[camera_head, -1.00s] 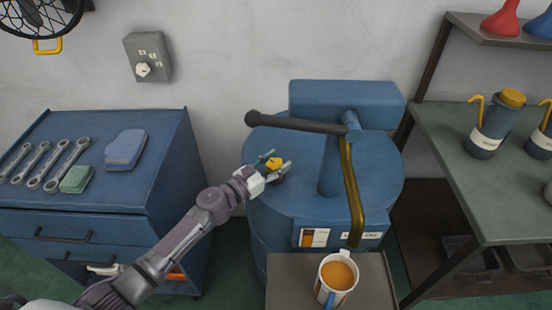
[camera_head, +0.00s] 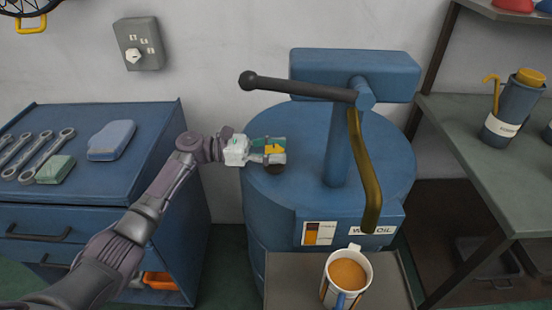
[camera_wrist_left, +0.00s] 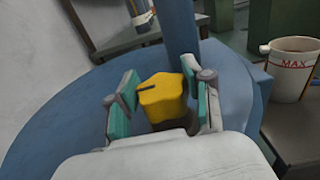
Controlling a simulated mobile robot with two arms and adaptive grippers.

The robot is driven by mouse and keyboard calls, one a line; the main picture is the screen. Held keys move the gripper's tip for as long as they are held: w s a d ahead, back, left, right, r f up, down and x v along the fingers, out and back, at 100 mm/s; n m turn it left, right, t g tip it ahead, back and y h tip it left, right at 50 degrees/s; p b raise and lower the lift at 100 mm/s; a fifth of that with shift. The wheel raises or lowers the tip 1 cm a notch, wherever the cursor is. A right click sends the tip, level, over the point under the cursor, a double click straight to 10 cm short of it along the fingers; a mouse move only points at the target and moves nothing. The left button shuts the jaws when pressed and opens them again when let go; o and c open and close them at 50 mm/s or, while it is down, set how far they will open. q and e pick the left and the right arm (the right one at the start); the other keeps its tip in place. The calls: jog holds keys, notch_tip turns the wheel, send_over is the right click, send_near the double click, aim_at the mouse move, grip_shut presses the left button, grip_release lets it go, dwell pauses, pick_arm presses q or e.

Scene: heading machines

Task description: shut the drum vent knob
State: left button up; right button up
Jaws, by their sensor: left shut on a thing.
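The drum vent knob (camera_wrist_left: 163,97) is a yellow lobed knob with a dark mark on its top, on a dark base on the drum's lid. In the head view the knob (camera_head: 274,150) is partly covered by my fingers. My left gripper (camera_head: 274,152) comes in from the left over the blue drum (camera_head: 300,188). In the left wrist view its teal-padded fingers (camera_wrist_left: 163,103) stand on both sides of the knob, closed on it. My right gripper is not in view.
A pump with a dark lever (camera_head: 300,87) and a brass spout (camera_head: 362,165) rises from the drum, close to my left gripper. A mug of orange-brown liquid (camera_head: 347,275) stands on the shelf in front. A blue cabinet (camera_head: 90,197) is left, a shelf unit (camera_head: 480,180) right.

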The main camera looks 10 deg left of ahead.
pick_arm(q)
jog(key=shift+m+g+b, duration=0.3)
jog(key=shift+g, duration=0.1)
jog(key=o, duration=1.2)
jog(key=a, duration=0.4)
jog(key=s+a, duration=0.1)
jog(key=a, duration=0.7)
jog(key=shift+s, duration=0.3)
jog(key=shift+s+d, duration=0.1)
